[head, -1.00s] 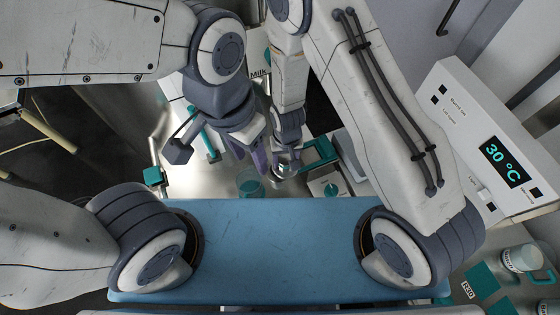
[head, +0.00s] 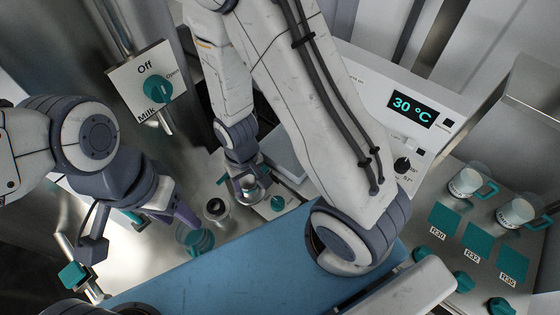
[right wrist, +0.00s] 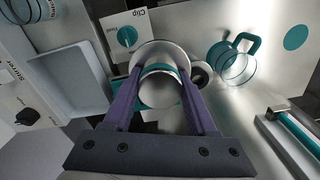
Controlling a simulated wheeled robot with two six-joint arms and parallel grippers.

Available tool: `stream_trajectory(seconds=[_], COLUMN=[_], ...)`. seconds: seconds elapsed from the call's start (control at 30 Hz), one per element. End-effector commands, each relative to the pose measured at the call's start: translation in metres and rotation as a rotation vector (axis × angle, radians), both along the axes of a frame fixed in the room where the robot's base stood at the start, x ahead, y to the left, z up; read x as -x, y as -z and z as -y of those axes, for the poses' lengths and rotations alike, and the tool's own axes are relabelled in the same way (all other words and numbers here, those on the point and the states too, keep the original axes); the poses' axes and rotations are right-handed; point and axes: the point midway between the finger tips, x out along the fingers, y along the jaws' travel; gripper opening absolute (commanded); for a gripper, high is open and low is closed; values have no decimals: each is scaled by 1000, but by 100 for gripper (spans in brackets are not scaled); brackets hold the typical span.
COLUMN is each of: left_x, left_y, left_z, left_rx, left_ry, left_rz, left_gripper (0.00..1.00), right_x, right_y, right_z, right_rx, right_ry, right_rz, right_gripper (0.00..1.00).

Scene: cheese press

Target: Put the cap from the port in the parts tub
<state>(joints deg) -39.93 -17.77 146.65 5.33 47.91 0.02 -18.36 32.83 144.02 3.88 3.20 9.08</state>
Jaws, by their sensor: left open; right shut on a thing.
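My right gripper (right wrist: 160,100) is shut on the cap (right wrist: 161,90), a round metal piece with a teal band. It shows small and partly hidden at my right gripper (head: 250,188) in the head view. The port (head: 216,208), a short metal cylinder with a dark opening, stands uncovered just left of that gripper; its dark ring (right wrist: 204,75) is beside the cap in the right wrist view. A shallow grey tray (right wrist: 68,84), seemingly the parts tub, looks empty to the left. My left gripper (head: 187,218) is open near a clear teal cup (head: 196,240).
The Clip plate with a teal knob (head: 277,203) is close to my right gripper. The clear cup with a teal handle (right wrist: 233,66) stands right of the port in the right wrist view. A control box with a display (head: 411,108) stands behind my right arm.

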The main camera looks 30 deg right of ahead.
Motion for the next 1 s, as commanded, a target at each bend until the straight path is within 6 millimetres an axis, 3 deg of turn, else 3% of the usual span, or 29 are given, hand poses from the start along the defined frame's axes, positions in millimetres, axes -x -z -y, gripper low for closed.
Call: stream_trajectory(seconds=[0.03, 0.2, 0.43, 0.7, 0.87, 1.0], left_x=[0, 0, 0, 0, 0, 0], left_y=[16, 50, 89, 124, 129, 129], left_z=[0, 0, 0, 0, 0, 0], left_rx=[0, -1, -1, -1, 0, 0], left_ry=[0, 0, 1, 1, 1, 1], left_rz=[0, -1, -1, -1, 0, 0], left_gripper=[50, 50, 50, 50, 50, 50], right_x=[-13, -55, -94, -104, -103, -102], right_y=[13, 33, 47, 54, 56, 78], right_z=[9, 53, 132, 204, 222, 223], right_rx=[-3, -8, -5, 2, 3, 3], right_ry=[27, 121, 238, 334, 355, 358], right_rz=[5, 8, 9, 6, 2, -4], right_gripper=[0, 0, 0, 0, 0, 0])
